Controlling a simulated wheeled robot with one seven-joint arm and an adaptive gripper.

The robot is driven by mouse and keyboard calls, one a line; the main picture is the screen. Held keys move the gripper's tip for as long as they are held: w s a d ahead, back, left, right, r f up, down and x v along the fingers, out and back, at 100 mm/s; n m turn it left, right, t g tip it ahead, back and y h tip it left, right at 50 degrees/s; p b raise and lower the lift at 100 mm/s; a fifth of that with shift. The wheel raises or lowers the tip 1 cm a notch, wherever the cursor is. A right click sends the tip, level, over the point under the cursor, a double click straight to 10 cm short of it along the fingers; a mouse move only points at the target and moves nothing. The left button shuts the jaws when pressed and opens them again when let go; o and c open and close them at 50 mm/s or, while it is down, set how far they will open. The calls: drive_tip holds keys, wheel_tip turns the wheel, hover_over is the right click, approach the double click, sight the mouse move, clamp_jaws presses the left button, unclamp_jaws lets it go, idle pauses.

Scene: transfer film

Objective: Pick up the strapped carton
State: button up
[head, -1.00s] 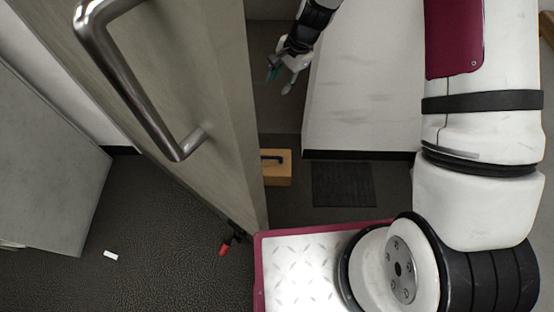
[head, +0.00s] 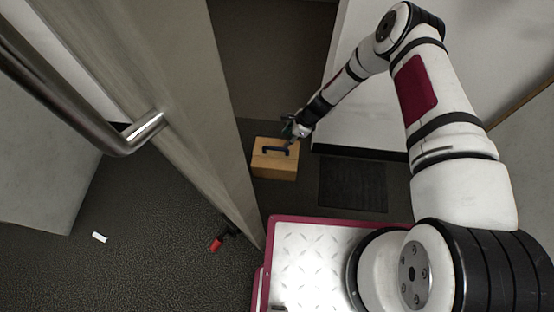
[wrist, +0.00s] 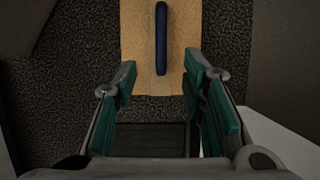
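The carton (head: 273,168) is a small tan box with a dark strap handle (head: 276,150) on top. It stands on the dark floor beyond the door's edge. In the wrist view the carton (wrist: 178,65) is at the top, with its dark blue strap (wrist: 160,38) running lengthwise. My gripper (head: 289,137) is just above the carton's far right side in the head view. In the wrist view my gripper (wrist: 166,92) is open, its green-padded fingers wide apart with nothing between them. The strap lies ahead of the fingertips, roughly in line with the gap.
A grey door (head: 190,110) with a metal bar handle (head: 110,135) stands left of the carton. A dark mat (head: 352,185) lies right of it, beside a white wall. A red object (head: 216,243) and a small white piece (head: 99,237) lie on the floor at left.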

drive_tip(key=b, duration=0.2)
hover_over(277, 148)
drive_tip(key=d, duration=0.3)
drive_tip(key=f, duration=0.5)
drive_tip(key=shift+a+f, duration=0.1)
drive_tip(key=shift+a, duration=0.15)
drive_tip(key=shift+a+b+x, duration=0.2)
drive_tip(key=shift+b+x, duration=0.85)
drive_tip(key=shift+x, duration=1.7)
clamp_jaws()
drive_tip(key=shift+w, duration=0.1)
